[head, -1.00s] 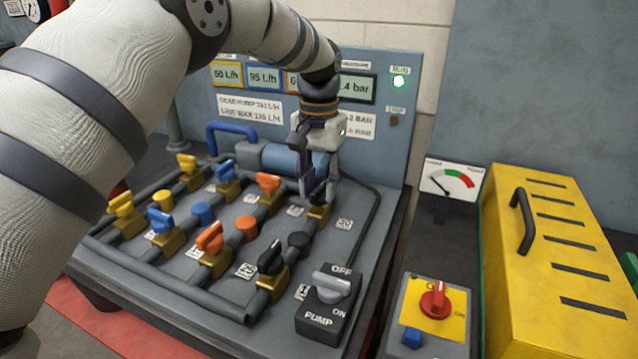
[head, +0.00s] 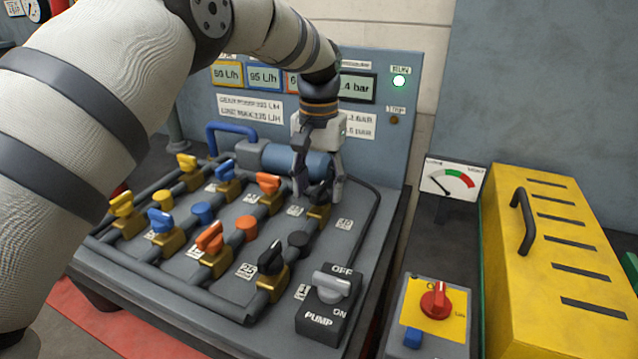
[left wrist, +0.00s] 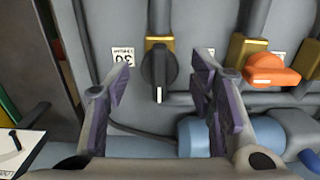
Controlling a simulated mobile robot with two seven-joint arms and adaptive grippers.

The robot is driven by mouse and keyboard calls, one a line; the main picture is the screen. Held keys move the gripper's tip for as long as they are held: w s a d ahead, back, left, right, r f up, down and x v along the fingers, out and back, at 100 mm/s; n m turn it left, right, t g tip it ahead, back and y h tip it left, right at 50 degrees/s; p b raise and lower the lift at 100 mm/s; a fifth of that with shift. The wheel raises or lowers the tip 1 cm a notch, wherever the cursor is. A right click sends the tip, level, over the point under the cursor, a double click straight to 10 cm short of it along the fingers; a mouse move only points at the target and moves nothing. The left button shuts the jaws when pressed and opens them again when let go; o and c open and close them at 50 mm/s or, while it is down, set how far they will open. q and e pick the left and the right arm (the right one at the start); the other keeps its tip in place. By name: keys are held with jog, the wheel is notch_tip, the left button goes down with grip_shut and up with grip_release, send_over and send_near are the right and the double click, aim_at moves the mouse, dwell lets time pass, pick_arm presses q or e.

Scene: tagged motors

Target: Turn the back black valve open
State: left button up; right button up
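The back black valve (head: 319,212) sits at the back end of the black row on the panel, on a brass body. In the left wrist view its black handle (left wrist: 159,68) has a white mark at its tip and appears in line with its branch pipe. My left gripper (head: 317,191) is open above this valve. In the left wrist view the gripper (left wrist: 152,85) has one finger to each side of the handle, with gaps and no visible contact. The front black valve (head: 271,257) stands nearer in the same row. My right gripper is not in view.
Orange valves (head: 269,184), blue valves and yellow valves stand in rows to the left. A blue cylinder (head: 285,158) lies behind. A pump switch (head: 331,288) is at the front right. A pressure gauge (head: 450,181) and a yellow box (head: 555,250) stand further right.

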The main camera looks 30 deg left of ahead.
aim_at(319, 187)
pick_arm(q)
jog(key=shift+r, duration=0.1)
notch_tip(319, 187, up, 12)
dwell(0.4)
